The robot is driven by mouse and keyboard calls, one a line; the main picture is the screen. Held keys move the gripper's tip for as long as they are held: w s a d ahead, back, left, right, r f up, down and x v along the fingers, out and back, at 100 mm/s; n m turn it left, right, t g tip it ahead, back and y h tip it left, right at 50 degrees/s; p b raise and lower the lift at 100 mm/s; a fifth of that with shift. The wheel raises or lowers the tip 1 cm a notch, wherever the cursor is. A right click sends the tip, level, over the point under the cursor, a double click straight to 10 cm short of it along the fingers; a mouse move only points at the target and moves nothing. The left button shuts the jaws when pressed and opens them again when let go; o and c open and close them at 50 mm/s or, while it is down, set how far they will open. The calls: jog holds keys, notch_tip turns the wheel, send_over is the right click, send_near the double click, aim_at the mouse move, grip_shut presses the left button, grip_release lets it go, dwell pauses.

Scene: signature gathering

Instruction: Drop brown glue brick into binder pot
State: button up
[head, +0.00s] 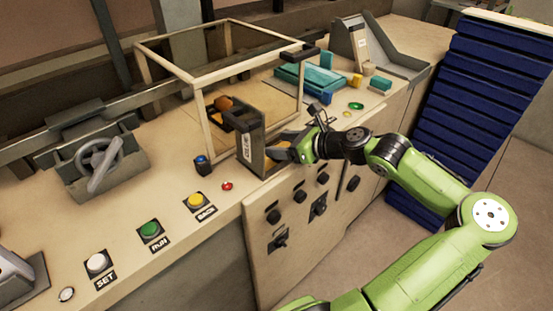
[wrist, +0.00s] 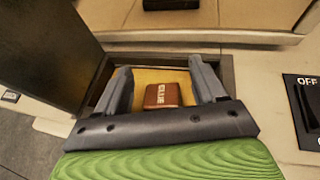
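The brown glue brick (wrist: 162,96), with pale lettering on top, lies in a shallow recess with a yellowish floor (wrist: 148,77). My gripper (wrist: 160,70) is open, with one finger on each side of the brick and a visible gap on both sides. In the head view my gripper (head: 287,152) is at the counter's front edge, beside an upright dark dispenser (head: 251,140) with a white label. The brick is not clearly visible there. A rounded orange-brown item (head: 223,103) sits inside the framed enclosure; I cannot tell whether it belongs to the binder pot.
A pale open-framed enclosure (head: 204,122) stands behind the dispenser. Buttons, including a yellow one (head: 195,200) and a green one (head: 150,230), line the front left. Teal blocks (head: 308,77) lie behind my gripper. A blue stack (head: 470,110) stands at the right.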

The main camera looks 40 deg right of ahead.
jog(key=shift+o, duration=0.6)
jog(key=shift+s, duration=0.1)
jog(key=p+v, duration=0.4)
jog(key=v, duration=1.1)
jog(key=shift+s+r, duration=0.2)
jog(key=shift+s, duration=0.05)
